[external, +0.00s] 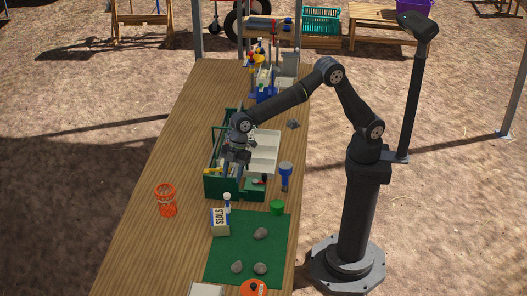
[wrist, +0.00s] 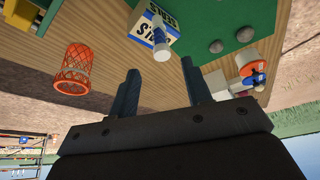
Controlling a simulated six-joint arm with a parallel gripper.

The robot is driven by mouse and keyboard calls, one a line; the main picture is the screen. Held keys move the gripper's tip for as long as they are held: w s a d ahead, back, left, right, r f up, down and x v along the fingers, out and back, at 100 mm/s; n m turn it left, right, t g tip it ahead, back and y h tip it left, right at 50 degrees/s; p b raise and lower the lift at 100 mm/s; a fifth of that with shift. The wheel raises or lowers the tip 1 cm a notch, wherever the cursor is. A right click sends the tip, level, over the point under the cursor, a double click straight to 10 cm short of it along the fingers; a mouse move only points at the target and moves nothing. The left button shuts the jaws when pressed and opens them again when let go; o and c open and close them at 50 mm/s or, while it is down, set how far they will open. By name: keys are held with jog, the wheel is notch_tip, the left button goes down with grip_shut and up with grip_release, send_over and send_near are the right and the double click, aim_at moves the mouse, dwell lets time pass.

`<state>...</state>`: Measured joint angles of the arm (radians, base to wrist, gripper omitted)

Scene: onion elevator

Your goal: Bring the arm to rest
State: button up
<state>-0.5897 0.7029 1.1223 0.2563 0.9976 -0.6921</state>
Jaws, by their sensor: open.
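My gripper (external: 235,158) is over the green toolbox (external: 226,187) on the wooden table (external: 152,185) in the external view. Its fingers are dark and small there, and the arm reaches in from the right. In the wrist view my gripper (wrist: 160,90) shows two dark fingers spread apart, with nothing between them.
An orange wire basket (external: 166,199) stands on the left of the table. A pale tray (external: 263,152) and blue-topped item (external: 285,174) are right of the toolbox.

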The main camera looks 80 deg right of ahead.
aim_at(227, 195)
jog(key=shift+f, duration=0.15)
jog(key=x, duration=1.1)
jog(key=shift+a+f, duration=0.15)
jog(key=shift+f, duration=0.15)
jog(key=shift+w+a+r, duration=0.1)
jog(key=shift+w, duration=0.05)
jog(key=shift+r, duration=1.7)
jog(key=shift+f, duration=0.15)
